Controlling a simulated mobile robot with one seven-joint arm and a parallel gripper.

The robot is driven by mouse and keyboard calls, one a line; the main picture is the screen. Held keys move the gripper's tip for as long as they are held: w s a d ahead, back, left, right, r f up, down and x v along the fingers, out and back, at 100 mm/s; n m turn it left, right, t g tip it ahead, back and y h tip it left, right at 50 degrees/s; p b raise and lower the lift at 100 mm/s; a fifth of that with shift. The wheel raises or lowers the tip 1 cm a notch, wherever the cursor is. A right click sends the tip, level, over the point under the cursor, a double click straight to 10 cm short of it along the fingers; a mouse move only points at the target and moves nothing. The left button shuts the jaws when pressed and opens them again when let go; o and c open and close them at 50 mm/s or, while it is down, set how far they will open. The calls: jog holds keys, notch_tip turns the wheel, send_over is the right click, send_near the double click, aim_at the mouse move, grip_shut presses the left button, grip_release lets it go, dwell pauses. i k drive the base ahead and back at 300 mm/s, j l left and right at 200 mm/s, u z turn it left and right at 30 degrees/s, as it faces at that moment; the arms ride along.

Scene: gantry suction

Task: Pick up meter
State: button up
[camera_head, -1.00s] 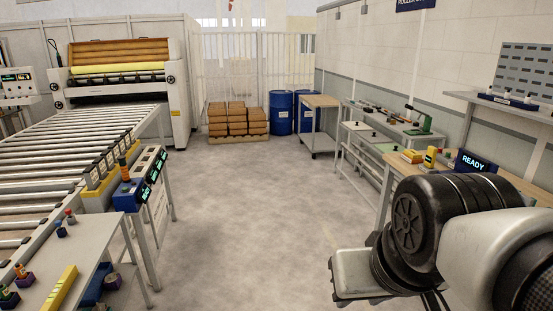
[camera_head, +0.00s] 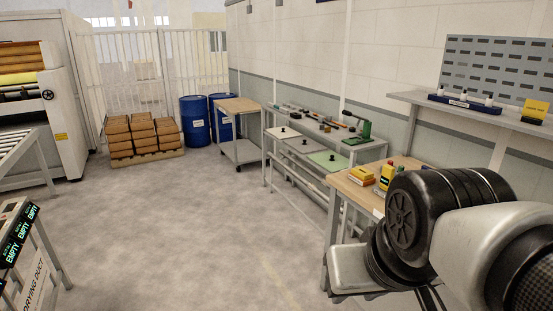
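I cannot tell for sure which thing is the meter. A small upright yellow device (camera_head: 386,176) stands on the wooden-topped bench (camera_head: 408,162) at the right, partly hidden by my arm. A flat yellow and red item (camera_head: 361,176) lies beside it. Another yellow item with a dark base (camera_head: 536,110) sits at the right end of the wall shelf (camera_head: 475,107). My arm fills the lower right of the view. My gripper is not in view.
A metal bench with pads and tools (camera_head: 321,160) runs along the right wall. A cart (camera_head: 239,148), blue drums (camera_head: 196,121) and a pallet of brown blocks (camera_head: 142,137) stand at the back. A sign rack (camera_head: 28,245) is at lower left. The middle floor is clear.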

aim_at(388, 172)
jog(key=i, duration=1.6)
jog(key=i+z, duration=0.3)
jog(key=z, duration=0.15)
jog(key=i+j+z, duration=0.2)
jog(key=z, duration=0.25)
jog(key=i+j+z, duration=0.25)
jog(key=z, duration=0.25)
jog(key=i+j+z, duration=0.2)
jog(key=z, duration=0.2)
jog(key=i+j+z, duration=0.4)
jog(key=k+l, duration=0.05)
